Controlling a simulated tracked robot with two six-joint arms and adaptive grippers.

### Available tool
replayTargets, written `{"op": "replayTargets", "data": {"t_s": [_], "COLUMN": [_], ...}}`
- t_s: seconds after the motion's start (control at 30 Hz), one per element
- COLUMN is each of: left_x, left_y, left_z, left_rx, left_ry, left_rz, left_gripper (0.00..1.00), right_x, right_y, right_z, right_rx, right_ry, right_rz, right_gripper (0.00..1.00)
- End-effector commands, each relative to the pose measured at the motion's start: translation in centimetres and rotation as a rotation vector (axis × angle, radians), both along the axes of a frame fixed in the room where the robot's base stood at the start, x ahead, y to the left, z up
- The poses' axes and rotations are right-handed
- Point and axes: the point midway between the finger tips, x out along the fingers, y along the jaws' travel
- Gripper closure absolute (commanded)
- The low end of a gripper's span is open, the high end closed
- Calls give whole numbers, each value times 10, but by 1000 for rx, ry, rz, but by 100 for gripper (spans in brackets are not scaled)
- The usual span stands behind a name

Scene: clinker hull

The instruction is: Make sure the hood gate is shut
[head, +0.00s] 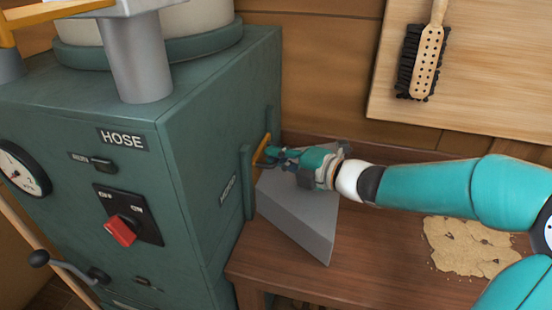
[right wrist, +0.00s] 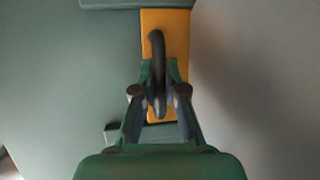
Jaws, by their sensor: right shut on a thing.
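The hood gate (head: 262,147) is an orange plate set between green upright guides on the side of the green machine, above a grey wedge-shaped hood (head: 305,222). My right gripper (head: 270,156) reaches in from the right and is shut at the gate. In the right wrist view the orange gate (right wrist: 180,35) has a dark curved handle (right wrist: 156,50), and the fingers (right wrist: 159,88) are closed around it. The gripper hides part of the gate, so I cannot tell how far it is shut. My left gripper is not in view.
The green machine (head: 200,120) fills the left, with a HOSE label, a red switch (head: 120,231) and a lever (head: 62,264). A wooden bench (head: 375,245) bears a tan crumbly patch (head: 470,246). A brush (head: 425,60) hangs on a board behind.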

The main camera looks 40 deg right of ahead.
Motion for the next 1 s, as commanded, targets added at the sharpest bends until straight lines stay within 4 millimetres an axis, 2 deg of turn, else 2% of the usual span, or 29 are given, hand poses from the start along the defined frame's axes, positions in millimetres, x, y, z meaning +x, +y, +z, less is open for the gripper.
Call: {"op": "replayTargets", "data": {"t_s": [0.03, 0.13, 0.17, 0.3, 0.73, 0.87, 1.0], "left_x": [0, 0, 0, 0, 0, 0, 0], "left_y": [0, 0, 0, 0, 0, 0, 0], "left_z": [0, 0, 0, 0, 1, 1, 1], "left_rx": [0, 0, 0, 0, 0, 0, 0], "left_ry": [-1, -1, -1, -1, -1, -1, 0], "left_rz": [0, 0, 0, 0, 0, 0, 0], "left_gripper": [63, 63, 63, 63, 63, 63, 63], "right_x": [-1, -2, -2, -2, -4, -17, -40], "right_y": [0, 0, 0, 1, -1, -6, -14], "right_z": [-8, -9, -10, -9, -5, -2, 3], "right_rx": [-3, -2, -3, -2, -1, -2, -4], "right_ry": [21, 24, 24, 23, 13, 12, 13], "right_rz": [-1, -1, -1, 0, -1, -3, -6], "right_gripper": [100, 100, 85, 63, 63, 63, 63]}}
